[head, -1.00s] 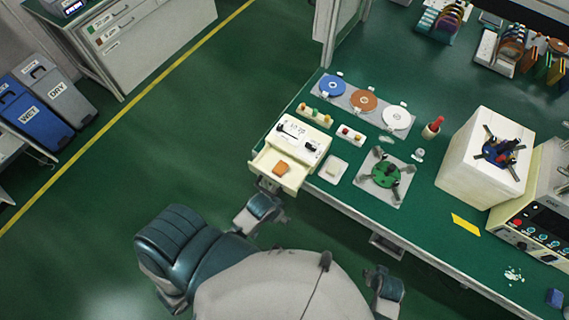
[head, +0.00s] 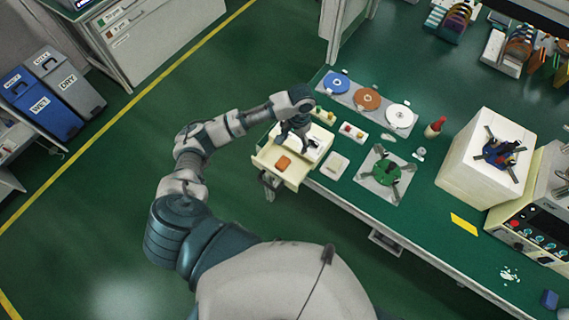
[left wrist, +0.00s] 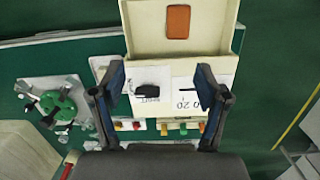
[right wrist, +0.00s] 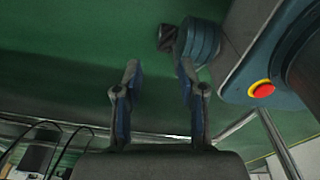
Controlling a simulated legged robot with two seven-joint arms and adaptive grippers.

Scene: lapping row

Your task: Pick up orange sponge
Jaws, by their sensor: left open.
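The orange sponge (head: 283,163) lies in the open cream drawer (head: 292,181) of a small box unit at the bench's left end. It also shows in the left wrist view (left wrist: 178,21), flat on the drawer floor. My left gripper (head: 288,140) is over the unit's top, just behind the drawer. In the left wrist view its two fingers (left wrist: 161,95) are spread and empty, with the sponge beyond them. My right gripper (right wrist: 161,88) shows only in the right wrist view; its fingers are apart with nothing between them, below the green bench.
A white dish (head: 334,163) sits right of the drawer. A green disc fixture (head: 384,173) and blue, orange and white discs (head: 367,98) stand on the bench. A white block (head: 486,160) is farther right. The floor left of the drawer is clear.

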